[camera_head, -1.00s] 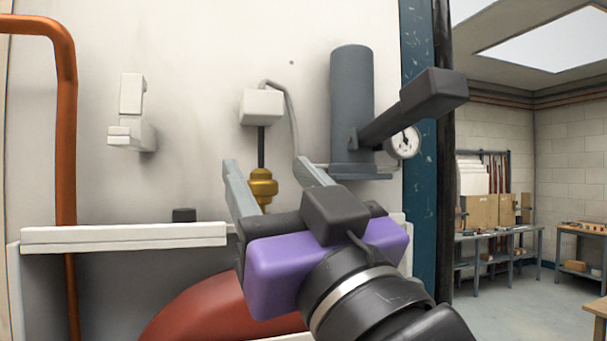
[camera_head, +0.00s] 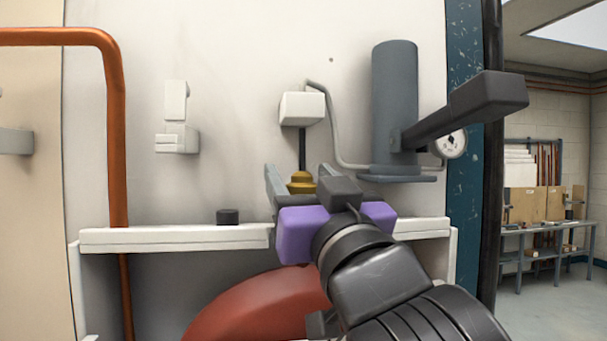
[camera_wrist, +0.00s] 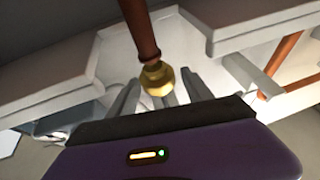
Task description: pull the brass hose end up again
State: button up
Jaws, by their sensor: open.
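The brass hose end (camera_head: 301,183) hangs upright on a dark hose below a white block, in front of the white wall. Its lower part is hidden behind my gripper in the head view. My gripper (camera_head: 299,178), with a purple body and grey fingers, is open, one finger to the left of the brass end. The other finger is mostly hidden there. In the wrist view the brass hose end (camera_wrist: 157,78) shows in line with the gap between the fingers, with its brown hose above. I cannot tell whether a finger touches it.
The white block (camera_head: 302,108) is on the wall above. A grey cylinder with a dark lever (camera_head: 487,97) juts out at the right. A white ledge (camera_head: 175,237) carries a small black cap (camera_head: 228,217). A red rounded tank (camera_head: 255,310) lies below. A copper pipe (camera_head: 115,150) runs at left.

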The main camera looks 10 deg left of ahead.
grip_shut()
jog(key=shift+r+p, duration=1.1)
jog(key=shift+r, duration=0.5)
jog(key=shift+f, duration=0.1)
grip_release()
jog(key=shift+s, duration=0.1)
jog(key=b+v, duration=0.2)
jog(key=v, duration=0.5)
jog(key=shift+s+d+f+b, duration=0.15)
jog(key=shift+s+d+b, duration=0.05)
jog(key=shift+s+b, duration=0.1)
jog(key=shift+o, duration=0.2)
